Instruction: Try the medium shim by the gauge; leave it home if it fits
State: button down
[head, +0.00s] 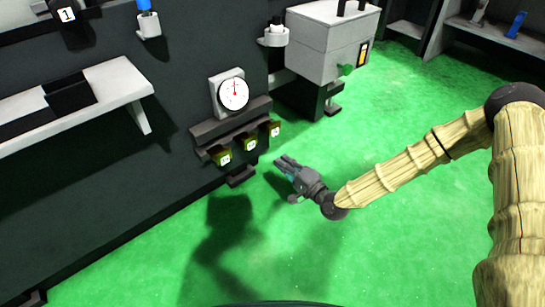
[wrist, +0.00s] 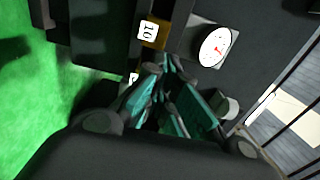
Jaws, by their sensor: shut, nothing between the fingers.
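The dial gauge (head: 233,93), white with a red needle, sits above the ledge and shows in the wrist view (wrist: 216,46). My gripper (head: 281,162) is shut and empty, in front of and apart from the row; its fingertips (wrist: 168,62) point towards the panel.
A grey box (head: 325,45) with a green knob stands right of the gauge. A pale shelf (head: 110,85) juts out at left. A small cup holder (head: 272,38) is on the panel above. The green floor (head: 390,230) is open around my arm.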

jog(key=b, duration=0.5)
send_near(255, 137)
jog(key=x, duration=0.5)
jog(key=shift+w+a+f, duration=0.1)
jog(key=shift+a+f, duration=0.1)
jog(key=shift+f, duration=0.05)
jog(key=shift+x, duration=0.8)
jog(key=shift+r, duration=0.2)
